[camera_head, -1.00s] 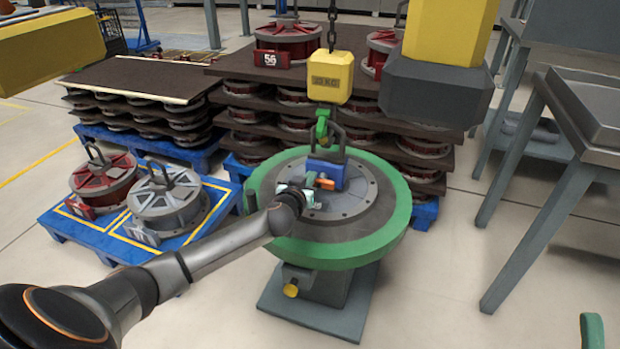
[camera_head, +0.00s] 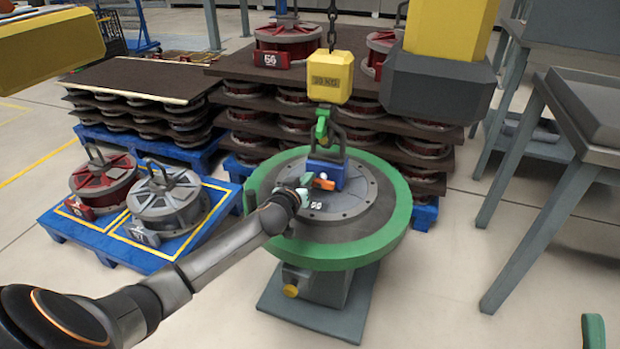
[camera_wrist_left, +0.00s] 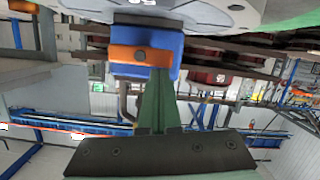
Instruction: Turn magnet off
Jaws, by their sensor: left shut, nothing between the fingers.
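The magnet is a blue block (camera_head: 326,174) on the grey disc (camera_head: 354,193) of the green-rimmed round stand. An orange lever (camera_head: 323,184) is on its near face. In the wrist view, which is upside down, the blue block (camera_wrist_left: 172,77) and orange lever (camera_wrist_left: 121,55) show large. My left gripper (camera_head: 305,183) is shut and empty, just left of the lever. Its green fingers (camera_wrist_left: 157,80) reach to the lever's edge in the wrist view; I cannot tell whether they touch.
A yellow hoist block (camera_head: 330,77) hangs on a chain above the magnet, joined by a green hook (camera_head: 322,125). The green stand rim (camera_head: 335,252) surrounds the disc. A blue pallet (camera_head: 75,235) with two drums stands left. Grey tables (camera_head: 560,150) stand right.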

